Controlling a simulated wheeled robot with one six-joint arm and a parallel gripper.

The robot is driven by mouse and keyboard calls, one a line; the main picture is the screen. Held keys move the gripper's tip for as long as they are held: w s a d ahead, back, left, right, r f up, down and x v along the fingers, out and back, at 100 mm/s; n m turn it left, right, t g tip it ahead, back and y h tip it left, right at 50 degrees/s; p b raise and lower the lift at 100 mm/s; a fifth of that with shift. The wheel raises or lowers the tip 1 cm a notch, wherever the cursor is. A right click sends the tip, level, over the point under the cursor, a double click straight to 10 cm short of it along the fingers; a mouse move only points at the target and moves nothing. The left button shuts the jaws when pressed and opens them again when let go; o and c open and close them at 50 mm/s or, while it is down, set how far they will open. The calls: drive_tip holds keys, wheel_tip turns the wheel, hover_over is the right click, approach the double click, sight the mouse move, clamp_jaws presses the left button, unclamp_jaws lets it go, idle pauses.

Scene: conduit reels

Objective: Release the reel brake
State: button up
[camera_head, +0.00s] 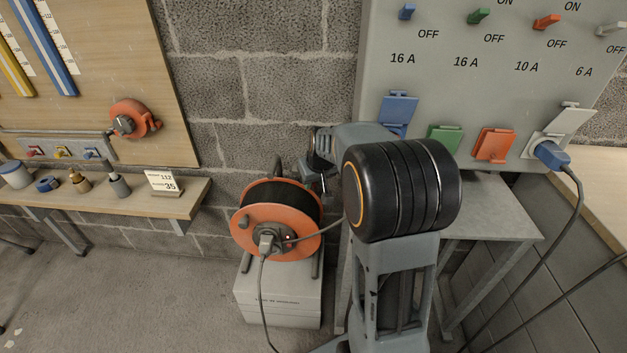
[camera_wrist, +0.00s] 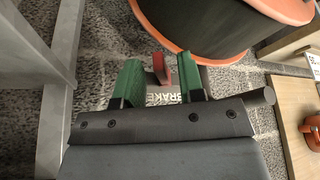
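The reel (camera_head: 247,239) has orange flanges and dark cable wound on it, and stands on a grey box in the head view. Its orange rim and dark drum also show at the top right of the wrist view (camera_wrist: 200,30). A red lever (camera_wrist: 159,68) stands between the green fingers of my gripper (camera_wrist: 161,72), with white letters reading BRAKE just below it. The fingers are open, one on each side of the lever, with a gap visible on both sides. In the head view my gripper is at the reel's upper right, mostly hidden by my arm, and the lever cannot be made out.
A grey plug (camera_head: 266,243) sits in the reel's front and its cable hangs down. The grey box (camera_head: 277,298) is below. A socket panel (camera_head: 440,85) is on the wall at right, with a grey table (camera_head: 495,222) under it. A wooden shelf (camera_head: 125,207) is at left.

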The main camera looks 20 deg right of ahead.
sight(299, 198)
clamp_jaws()
idle(0.3)
drive_tip(key=m, duration=0.1)
drive_tip(key=a+m+h+p, duration=0.1)
drive_tip(key=m+p, duration=0.1)
drive_tip(key=shift+w+a+m+h, duration=0.2)
drive_tip(key=shift+a+m+h, duration=0.1)
drive_tip(key=shift+m, duration=0.1)
drive_tip(key=m, duration=0.1)
drive_tip(key=a+m+h, duration=0.1)
drive_tip(key=shift+w+f+m+g+b, duration=0.1)
drive_tip(key=shift+w+m+g+b, duration=0.2)
drive_tip(key=shift+b, duration=0.1)
drive_tip(key=shift+w+a+m+g+h+b, duration=0.2)
drive_tip(key=shift+m+b, duration=0.05)
drive_tip(key=shift+m, duration=0.55)
drive_tip(key=shift+w+a+m+g+h+b, duration=0.15)
drive_tip(key=shift+w+m+g+h+b, duration=0.05)
drive_tip(key=shift+m, duration=0.6)
drive_tip(key=shift+w+a+m+g+h+b, duration=0.2)
drive_tip(key=shift+m+b, duration=0.05)
drive_tip(key=shift+m, duration=0.55)
